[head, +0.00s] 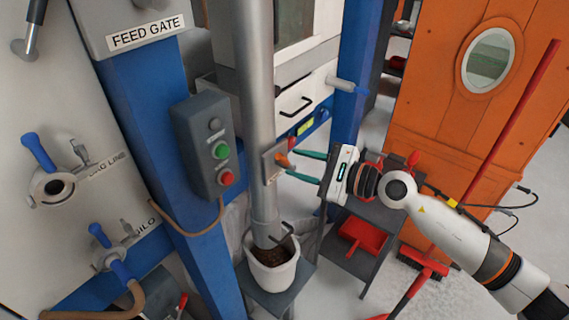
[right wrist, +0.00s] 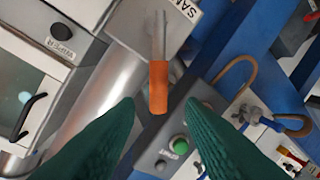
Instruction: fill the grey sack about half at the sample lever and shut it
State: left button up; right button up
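The sample lever's orange handle (head: 281,160) sticks out from a small plate on the grey pipe. In the right wrist view the orange handle (right wrist: 158,88) lies centred just ahead of my green fingertips, below a plate reading "SAM". My right gripper (head: 304,166) is open and empty, its two fingers pointing at the handle, apparently without contact. A pale grey-white container (head: 272,276), which may be the sack, stands open under the pipe's lower end with dark brown material inside. I cannot tell its fill level exactly. My left gripper is out of view.
The grey pipe (head: 256,100) stands just left of the lever. A control box (head: 204,148) with green and red buttons is on the blue post. The container stands on a grey stand (head: 290,291). A dark cart (head: 350,265) with a red dustpan (head: 362,236) is behind my right arm.

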jog(key=b+v, duration=0.2)
jog(key=v, duration=0.4)
jog(key=shift+s+d, duration=0.15)
jog(key=shift+d, duration=0.25)
